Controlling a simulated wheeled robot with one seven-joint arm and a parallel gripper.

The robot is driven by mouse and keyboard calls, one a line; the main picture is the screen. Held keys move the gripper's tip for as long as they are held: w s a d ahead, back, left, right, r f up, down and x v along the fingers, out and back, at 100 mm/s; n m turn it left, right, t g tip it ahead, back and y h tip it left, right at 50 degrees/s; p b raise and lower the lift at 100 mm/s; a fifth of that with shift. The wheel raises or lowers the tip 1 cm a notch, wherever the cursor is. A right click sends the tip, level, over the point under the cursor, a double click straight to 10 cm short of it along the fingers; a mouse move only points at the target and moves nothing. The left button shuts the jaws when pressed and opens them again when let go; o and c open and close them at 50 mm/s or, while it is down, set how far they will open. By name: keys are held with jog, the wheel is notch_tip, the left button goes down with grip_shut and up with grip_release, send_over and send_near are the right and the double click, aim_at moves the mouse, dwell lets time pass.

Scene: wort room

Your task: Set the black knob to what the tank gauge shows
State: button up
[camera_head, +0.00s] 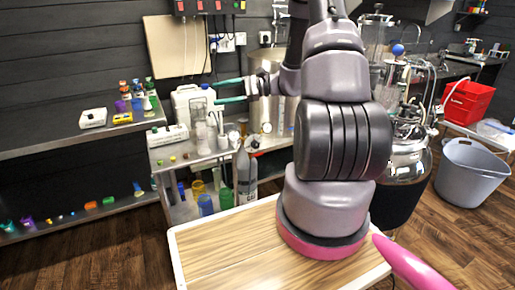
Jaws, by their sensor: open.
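My gripper (214,91) has two green fingers, spread apart with nothing seen between them. It points left, in front of or above a white appliance (184,107) on the steel bench. A steel tank (267,113) stands on the bench to the right, partly hidden by my arm. A small round fitting (253,143) shows near the tank's lower left; I cannot tell whether it is the gauge, and no reading is legible. I cannot make out the black knob. A dark wall box with red parts (208,5) is at the top, cut off by the frame edge.
A steel shelf unit (70,142) with small coloured items stands at left. A grey bottle (246,176) stands by the bench front. A large glass and steel vessel (408,150), a grey tub (470,172) and a red crate (467,101) are at right. Wooden floor is open at lower left.

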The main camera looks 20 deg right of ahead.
jog(key=w+d+f+m+t, duration=0.4)
jog(key=d+f+m+t, duration=0.15)
jog(key=f, duration=0.25)
jog(key=m+t+h, duration=0.7)
jog(key=m+h, duration=0.5)
jog(key=h, duration=0.2)
send_near(257, 146)
jog(key=w, duration=0.9)
jog(key=shift+w+a+r, duration=0.1)
jog(key=shift+a+r, duration=0.1)
jog(key=shift+a, duration=0.2)
grip_shut()
